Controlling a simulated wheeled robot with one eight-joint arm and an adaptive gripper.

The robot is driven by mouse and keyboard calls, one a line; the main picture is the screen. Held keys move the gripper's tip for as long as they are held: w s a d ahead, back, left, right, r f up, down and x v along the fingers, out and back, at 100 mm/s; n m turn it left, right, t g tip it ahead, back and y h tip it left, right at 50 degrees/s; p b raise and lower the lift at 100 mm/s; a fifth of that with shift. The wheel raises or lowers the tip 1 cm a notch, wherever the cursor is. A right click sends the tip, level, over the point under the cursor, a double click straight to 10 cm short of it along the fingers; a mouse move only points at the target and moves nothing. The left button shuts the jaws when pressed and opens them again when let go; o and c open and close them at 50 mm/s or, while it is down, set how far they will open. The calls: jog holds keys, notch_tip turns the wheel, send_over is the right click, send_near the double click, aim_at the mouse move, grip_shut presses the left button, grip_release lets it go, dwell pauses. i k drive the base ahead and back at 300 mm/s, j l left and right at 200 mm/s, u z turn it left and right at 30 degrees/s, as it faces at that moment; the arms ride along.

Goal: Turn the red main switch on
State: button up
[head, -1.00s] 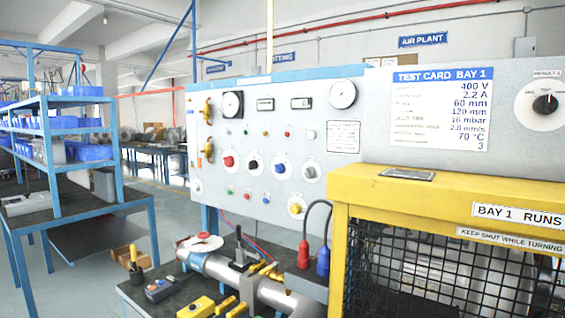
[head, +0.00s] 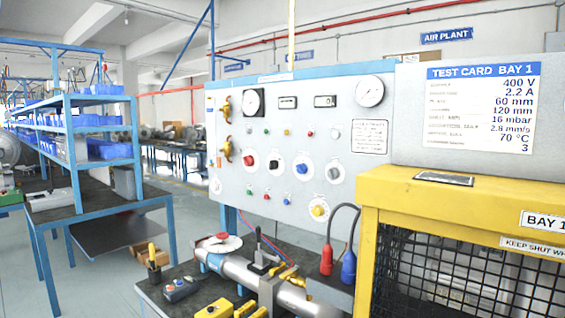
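A grey control panel (head: 230,185) with a blue top edge stands in the middle of the head view. A red rotary knob (head: 248,161) on a round pale plate sits at the left of the knob row and looks like the red main switch. Its pointer position is too small to read. A black knob (head: 274,165), a blue knob (head: 302,169) and a grey knob (head: 333,174) follow to its right. A small red button (head: 264,197) sits lower on the panel. My gripper is not in view.
A yellow mesh guard (head: 450,205) stands in front at the right. A dark bench (head: 185,310) below the panel holds a grey pipe, a control box (head: 181,289) and red and blue plugs (head: 348,266). A blue shelf rack (head: 75,190) stands left. Open floor lies between rack and bench.

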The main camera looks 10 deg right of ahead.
aim_at(248, 160)
jog(key=i+j, duration=0.25)
jog(key=j, duration=0.15)
jog(key=i+j+z, duration=0.1)
jog(key=i+j, duration=0.15)
jog(key=i+j+z, duration=0.1)
jog(key=j, duration=0.4)
jog(key=i+j, duration=0.3)
jog(key=i+j+z, duration=0.05)
jog(key=j, duration=0.05)
